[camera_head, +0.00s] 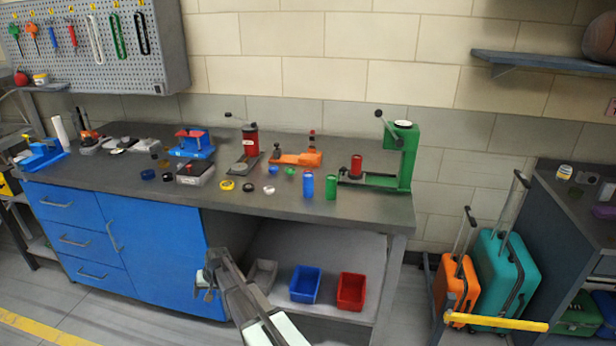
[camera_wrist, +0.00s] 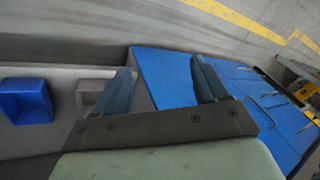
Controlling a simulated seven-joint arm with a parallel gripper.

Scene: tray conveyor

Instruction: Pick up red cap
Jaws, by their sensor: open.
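I cannot make out a loose red cap for certain. Loose caps lie on the grey bench top: a blue cap (camera_head: 148,174), a yellow cap (camera_head: 227,185), black caps (camera_head: 248,187) and a white cap (camera_head: 268,190). A red cylinder (camera_head: 356,165) stands on the base of the green press (camera_head: 408,155). My gripper (camera_head: 206,282) is low in front of the bench, below its top and apart from the caps. In the wrist view my gripper (camera_wrist: 163,66) is open and empty, with blue cabinet fronts beyond it.
The bench (camera_head: 330,212) also carries a red press (camera_head: 250,140), an orange device (camera_head: 296,158) and a blue device (camera_head: 192,147). Blue (camera_head: 305,284) and red (camera_head: 351,291) bins sit on the lower shelf. Suitcases (camera_head: 503,275) stand at right.

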